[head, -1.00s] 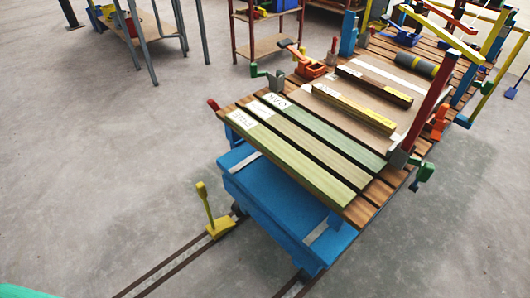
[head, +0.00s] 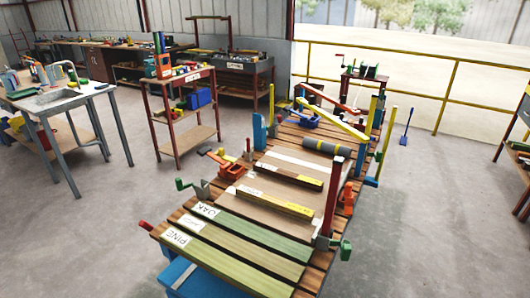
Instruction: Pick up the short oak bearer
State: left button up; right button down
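Two short bars lie on a brown panel (head: 225,186) on the slatted cart top. The nearer bar is yellowish (head: 280,206), and the farther one is dark brown (head: 290,177). Each has a pale label near its left end, too small to read, so I cannot tell which is the short oak bearer. Longer greenish boards lie in front; one is labelled PINE (head: 230,265) and another OAK (head: 255,233). Neither of my grippers is in the head view.
Clamps and posts line the cart's edges, including a tall red bar (head: 333,196) at the right. A grey roll (head: 325,148) lies behind the bars. A red shelf rack (head: 185,110) and a sink table (head: 62,100) stand at the left. Open floor surrounds the cart.

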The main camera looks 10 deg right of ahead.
aim_at(310, 183)
jog(key=i+l, duration=0.15)
jog(key=l, duration=0.25)
jog(key=i+l+z, duration=0.1)
jog(key=l, duration=0.3)
jog(key=i+l, duration=0.25)
jog(key=l+z, duration=0.05)
jog(key=l, duration=0.05)
